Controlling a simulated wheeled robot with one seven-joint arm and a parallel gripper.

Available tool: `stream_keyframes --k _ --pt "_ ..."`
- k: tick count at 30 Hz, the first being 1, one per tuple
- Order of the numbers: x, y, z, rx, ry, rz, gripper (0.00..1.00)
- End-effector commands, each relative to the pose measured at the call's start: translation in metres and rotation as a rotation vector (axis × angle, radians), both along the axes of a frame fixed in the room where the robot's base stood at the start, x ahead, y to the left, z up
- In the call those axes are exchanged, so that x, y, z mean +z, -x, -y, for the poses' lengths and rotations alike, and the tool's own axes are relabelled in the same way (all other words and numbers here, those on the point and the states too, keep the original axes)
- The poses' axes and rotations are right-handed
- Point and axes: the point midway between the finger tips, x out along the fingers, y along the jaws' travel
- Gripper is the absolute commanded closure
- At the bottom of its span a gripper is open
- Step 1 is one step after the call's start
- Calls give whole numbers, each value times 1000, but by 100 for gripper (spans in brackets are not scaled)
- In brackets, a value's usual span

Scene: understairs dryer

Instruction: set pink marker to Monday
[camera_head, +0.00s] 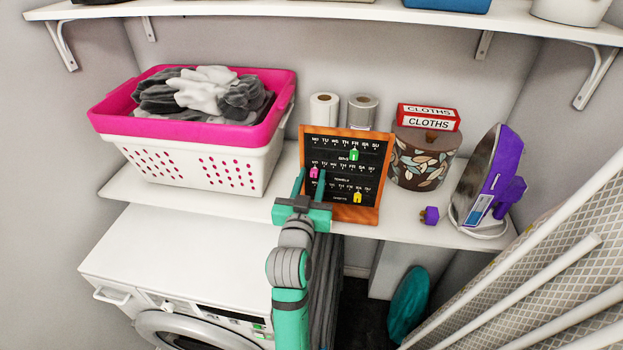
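A dark board in an orange wooden frame (370,213) stands on the shelf, with rows of day letters from MO to SU. The pink marker (314,173) hangs at the left end of the middle row, seemingly under MO. A green marker (354,155) hangs on the top row around FR, and a yellow marker (358,197) on the bottom row towards the right. My gripper (310,174) is in front of the board's left side. Its two fingers are apart, one on each side of the pink marker in the picture. I cannot tell whether either touches it. The gripper covers the board's lower left corner.
A pink and white laundry basket (195,155) stands left of the board. Paper rolls (324,110) stand behind it. A leaf-patterned tin (420,160), a red CLOTHS box (428,117) and a purple iron (485,185) are at right. An ironing board (530,270) leans lower right.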

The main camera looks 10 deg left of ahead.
Motion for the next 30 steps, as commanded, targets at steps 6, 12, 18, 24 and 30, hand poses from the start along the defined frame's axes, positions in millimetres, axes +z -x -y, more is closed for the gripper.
stream_keyframes --k 6,12,18,24,30 --pt "0 0 1 -1 0 0 66" --pt "0 7 0 0 1 0 66" --pt "-1 38 1 1 1 -1 66" --pt "-1 76 3 1 2 -1 66" --pt "0 100 4 0 0 0 66"
